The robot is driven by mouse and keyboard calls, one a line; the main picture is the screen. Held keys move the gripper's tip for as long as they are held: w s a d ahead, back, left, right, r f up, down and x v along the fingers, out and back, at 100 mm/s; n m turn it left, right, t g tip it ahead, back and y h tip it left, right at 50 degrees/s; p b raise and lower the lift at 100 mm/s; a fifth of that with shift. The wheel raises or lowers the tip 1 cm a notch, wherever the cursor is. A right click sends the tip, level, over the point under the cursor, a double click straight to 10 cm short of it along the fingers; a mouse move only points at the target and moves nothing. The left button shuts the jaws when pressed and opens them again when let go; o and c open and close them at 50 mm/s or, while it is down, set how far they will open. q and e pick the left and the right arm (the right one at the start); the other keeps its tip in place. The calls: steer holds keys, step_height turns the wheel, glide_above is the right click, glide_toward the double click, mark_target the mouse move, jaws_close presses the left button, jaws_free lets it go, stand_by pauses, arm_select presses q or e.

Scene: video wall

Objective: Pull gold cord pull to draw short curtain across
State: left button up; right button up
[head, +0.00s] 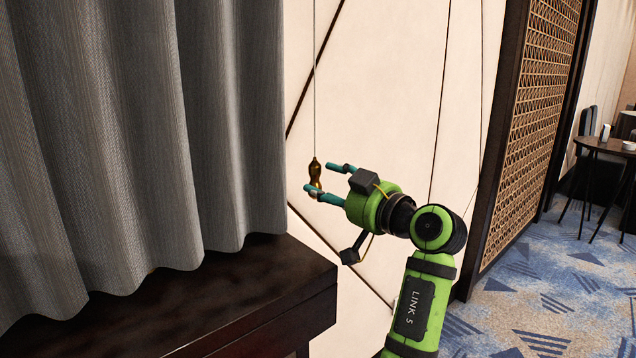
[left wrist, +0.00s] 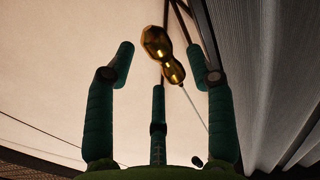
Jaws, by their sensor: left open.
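The gold cord pull (head: 315,172) hangs on a thin cord against the pale wall, just right of the grey short curtain (head: 130,130). My left gripper (head: 318,178) reaches in from the right with its teal fingers open. The pull appears at their tips, and one finger covers part of its lower end. In the left wrist view the shiny gold pull (left wrist: 162,52) shows between the spread fingers (left wrist: 167,65), tilted in the picture, with its cord running down to the right. No finger is clearly closed on it. My right gripper is not in view.
A dark wooden ledge (head: 240,290) stands below the curtain, close to my left gripper. A lattice screen (head: 530,130) in a dark frame is at the right. Further right are a table (head: 606,147) and chairs on blue patterned carpet. The wall around the pull is clear.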

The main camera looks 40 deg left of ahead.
arm_select(q)
steer(key=d, duration=0.8)
steer(key=shift+s+d, duration=0.2)
steer(key=shift+s, duration=0.2)
steer(key=shift+w+f, duration=0.1)
